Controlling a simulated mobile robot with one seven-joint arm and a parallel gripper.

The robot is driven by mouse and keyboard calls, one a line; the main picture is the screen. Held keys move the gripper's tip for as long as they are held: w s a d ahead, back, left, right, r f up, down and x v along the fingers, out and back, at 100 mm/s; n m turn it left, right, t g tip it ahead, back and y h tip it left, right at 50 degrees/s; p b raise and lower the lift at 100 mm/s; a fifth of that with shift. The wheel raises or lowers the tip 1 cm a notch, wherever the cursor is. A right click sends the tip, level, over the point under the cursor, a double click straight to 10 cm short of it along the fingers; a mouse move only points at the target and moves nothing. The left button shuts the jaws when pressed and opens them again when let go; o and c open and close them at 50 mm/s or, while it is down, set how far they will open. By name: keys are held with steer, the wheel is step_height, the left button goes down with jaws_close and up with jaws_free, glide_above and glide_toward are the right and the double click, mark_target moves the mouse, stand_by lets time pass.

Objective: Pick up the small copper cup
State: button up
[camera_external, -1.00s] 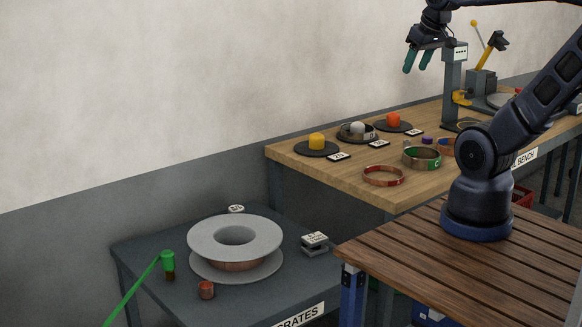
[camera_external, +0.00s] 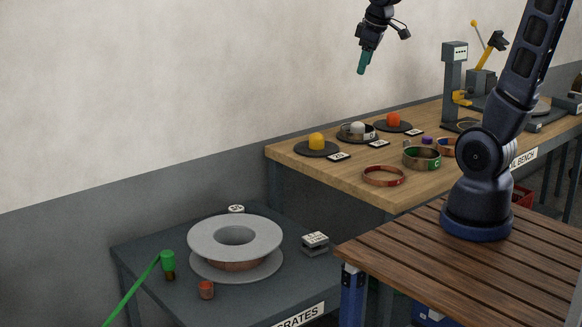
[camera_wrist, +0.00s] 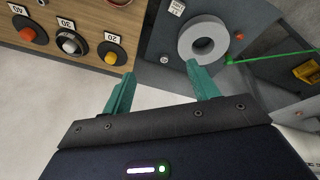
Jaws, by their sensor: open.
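The small copper cup (camera_external: 206,289) stands upright near the front edge of the low grey table, in front of the big spool. It shows as a small orange-brown spot in the wrist view (camera_wrist: 239,37), beyond the spool. My gripper (camera_external: 363,66) is high in the air above the left end of the wooden bench, far up and to the right of the cup. In the wrist view its two teal fingers (camera_wrist: 162,82) are spread apart with nothing between them.
The large grey spool (camera_external: 206,236) fills the middle of the low table (camera_external: 180,300). A green-topped post (camera_external: 168,262) with a green strip stands left of the cup. A small block (camera_external: 314,239) sits right of the spool. The wooden bench (camera_external: 330,175) holds discs and rings.

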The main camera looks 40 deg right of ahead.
steer(key=w+a+f+n+g, duration=0.1)
steer(key=w+a+f+n, duration=0.5)
steer(key=w+a, duration=0.4)
steer(key=n+g, duration=0.3)
steer(key=n, duration=1.4)
glide_above(202, 292)
steer(key=s, duration=0.2)
step_height(202, 292, down, 42)
steer(key=shift+w+a+f, duration=0.15)
steer(key=shift+f, duration=2.4)
steer(key=shift+w+a+f, duration=0.1)
steer(key=shift+f, duration=2.45)
steer(key=c, duration=1)
